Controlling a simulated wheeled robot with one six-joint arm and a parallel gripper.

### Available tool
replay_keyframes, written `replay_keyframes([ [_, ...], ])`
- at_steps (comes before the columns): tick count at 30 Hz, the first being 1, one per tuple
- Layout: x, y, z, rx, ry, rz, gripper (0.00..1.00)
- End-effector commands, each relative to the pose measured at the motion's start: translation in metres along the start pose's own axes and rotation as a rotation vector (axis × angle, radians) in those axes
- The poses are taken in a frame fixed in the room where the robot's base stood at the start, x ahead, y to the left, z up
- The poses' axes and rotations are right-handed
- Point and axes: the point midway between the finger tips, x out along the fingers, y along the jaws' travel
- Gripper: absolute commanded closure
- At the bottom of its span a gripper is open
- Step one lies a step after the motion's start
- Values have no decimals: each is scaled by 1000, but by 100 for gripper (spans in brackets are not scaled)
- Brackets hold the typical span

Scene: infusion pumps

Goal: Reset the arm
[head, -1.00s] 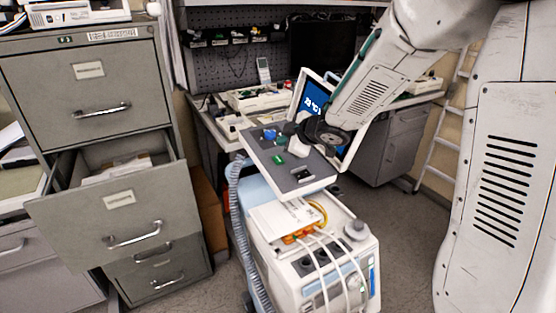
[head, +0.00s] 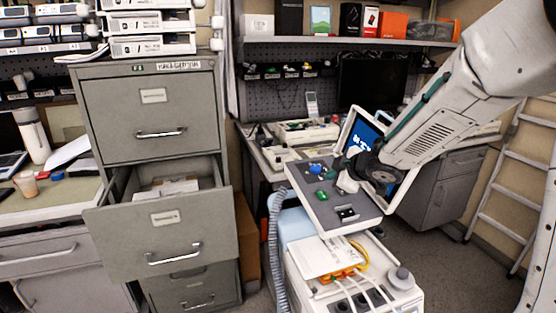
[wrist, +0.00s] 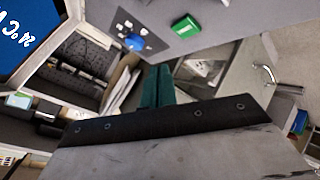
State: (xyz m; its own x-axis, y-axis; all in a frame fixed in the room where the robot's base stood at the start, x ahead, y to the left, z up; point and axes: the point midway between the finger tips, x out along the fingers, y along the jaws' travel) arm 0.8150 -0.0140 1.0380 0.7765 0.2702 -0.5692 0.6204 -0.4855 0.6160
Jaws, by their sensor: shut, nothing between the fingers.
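My gripper (wrist: 158,86) shows in the wrist view as two dark green fingers pressed together, with nothing between them. In the head view my arm reaches in from the upper right, and its dark wrist joint is beside the monitor screen (head: 366,138) and above the grey tray (head: 325,207) of the medical cart. The fingertips are hard to make out there. In the wrist view, the screen (wrist: 28,38) is at the upper left and a grey panel with a blue part (wrist: 128,25) is at the top.
A filing cabinet (head: 150,105) stands left, its middle drawer (head: 165,236) pulled out. Stacked pumps (head: 150,22) sit on top. The cart (head: 400,297) has cables and a corrugated hose (head: 277,240). A workbench, shelf (head: 350,40) and ladder (head: 508,185) are behind. Floor shows at right.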

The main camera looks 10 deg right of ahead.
Motion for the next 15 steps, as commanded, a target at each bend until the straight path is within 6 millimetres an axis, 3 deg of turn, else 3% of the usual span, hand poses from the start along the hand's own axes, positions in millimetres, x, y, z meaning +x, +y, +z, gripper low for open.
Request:
replay_keyframes([
  [5, -14, -6, 57, 139, -274, 28, 100],
  [9, -75, -20, 95, 349, -565, 68, 100],
  [12, -132, -44, 106, 520, -744, 64, 100],
  [15, -188, -79, 103, 688, -881, 25, 100],
])
